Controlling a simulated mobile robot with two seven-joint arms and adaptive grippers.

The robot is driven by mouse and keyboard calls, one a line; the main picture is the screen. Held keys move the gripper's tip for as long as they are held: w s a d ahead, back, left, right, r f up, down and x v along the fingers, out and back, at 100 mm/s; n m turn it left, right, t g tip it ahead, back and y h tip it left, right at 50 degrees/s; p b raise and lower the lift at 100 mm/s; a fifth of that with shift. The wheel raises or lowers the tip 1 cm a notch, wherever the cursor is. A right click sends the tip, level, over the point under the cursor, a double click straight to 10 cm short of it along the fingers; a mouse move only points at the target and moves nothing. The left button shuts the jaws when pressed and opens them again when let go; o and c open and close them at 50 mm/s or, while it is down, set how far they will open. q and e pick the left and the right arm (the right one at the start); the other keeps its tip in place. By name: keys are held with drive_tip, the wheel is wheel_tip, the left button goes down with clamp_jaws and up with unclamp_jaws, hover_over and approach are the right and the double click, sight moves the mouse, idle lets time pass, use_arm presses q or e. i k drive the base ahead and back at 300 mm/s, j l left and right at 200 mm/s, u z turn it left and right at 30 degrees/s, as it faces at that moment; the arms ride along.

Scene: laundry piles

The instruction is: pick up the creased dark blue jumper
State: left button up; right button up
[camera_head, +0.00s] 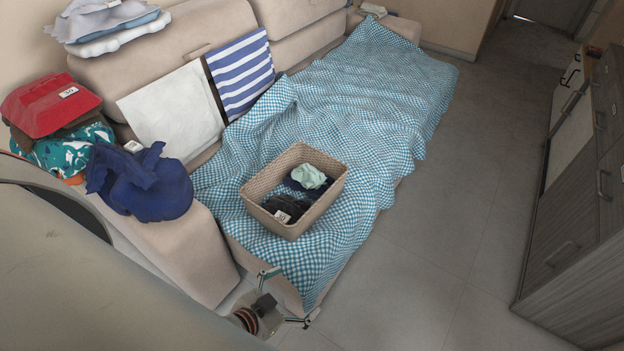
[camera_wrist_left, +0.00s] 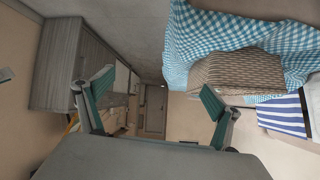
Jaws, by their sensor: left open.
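The creased dark blue jumper (camera_head: 158,190) lies crumpled on the sofa's armrest at the left of the head view, with a small white tag on its top. My left gripper (camera_head: 286,298) is at the bottom of the head view, in front of the sofa's near edge, apart from the jumper and to its lower right. Its two fingers are spread with nothing between them. They also show open and empty in the left wrist view (camera_wrist_left: 155,92), where the jumper does not show. My right gripper is in neither view.
A woven basket (camera_head: 256,187) with dark and mint clothes stands on the blue checked blanket (camera_head: 360,95). Teal patterned cloth (camera_head: 60,152) and a red garment (camera_head: 45,104) are piled beside the jumper. Grey drawers (camera_head: 575,210) stand at right; the floor (camera_head: 450,220) between is clear.

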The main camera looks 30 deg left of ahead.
sight(153, 187)
drive_tip(key=u, duration=2.1)
